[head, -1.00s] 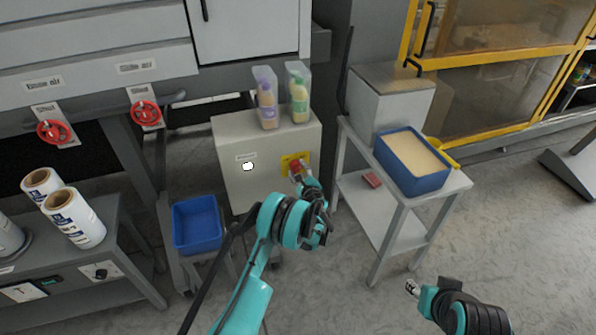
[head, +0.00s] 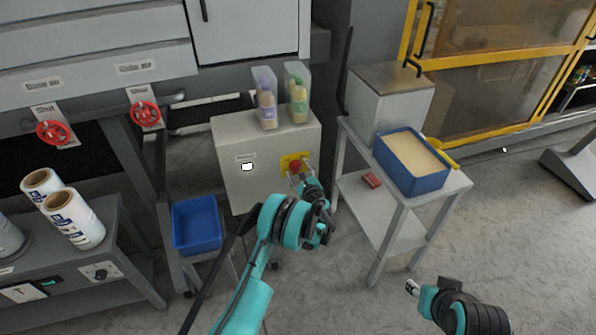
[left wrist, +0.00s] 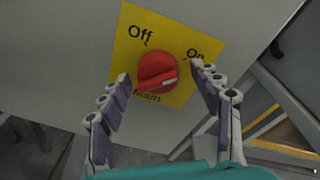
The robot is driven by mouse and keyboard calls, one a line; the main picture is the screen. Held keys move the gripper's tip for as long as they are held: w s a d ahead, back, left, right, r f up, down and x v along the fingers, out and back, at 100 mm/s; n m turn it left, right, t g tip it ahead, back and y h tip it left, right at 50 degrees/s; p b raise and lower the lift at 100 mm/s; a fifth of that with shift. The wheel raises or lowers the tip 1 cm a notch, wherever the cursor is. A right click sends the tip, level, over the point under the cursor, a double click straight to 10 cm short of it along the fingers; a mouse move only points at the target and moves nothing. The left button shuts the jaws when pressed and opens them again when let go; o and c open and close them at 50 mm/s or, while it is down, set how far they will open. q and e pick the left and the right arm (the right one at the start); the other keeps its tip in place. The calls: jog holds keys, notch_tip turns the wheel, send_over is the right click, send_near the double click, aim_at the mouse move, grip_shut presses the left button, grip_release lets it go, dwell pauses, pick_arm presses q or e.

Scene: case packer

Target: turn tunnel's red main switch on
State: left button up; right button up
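The red main switch (left wrist: 158,72) is a round knob on a yellow plate (left wrist: 128,48) marked Off, On and Main. Its white mark points to the right, on the On side of the plate. In the head view the switch (head: 295,165) is on the front of a grey cabinet (head: 245,185). My left gripper (left wrist: 160,73) is open, with one finger on each side of the knob and visible gaps between. It also shows in the head view (head: 301,172). My right gripper (head: 412,287) is low at the right, away from the cabinet; its opening is unclear.
Two bottles (head: 267,108) in clear holders stand on the cabinet. A blue bin (head: 197,224) is at its left. A grey cart (head: 400,205) with a blue tray (head: 425,184) stands close on the right. Red valve handles (head: 54,133) are at the upper left.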

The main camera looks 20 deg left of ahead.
pick_arm(q)
jog(key=shift+s, duration=0.1)
jog(key=v, duration=1.2)
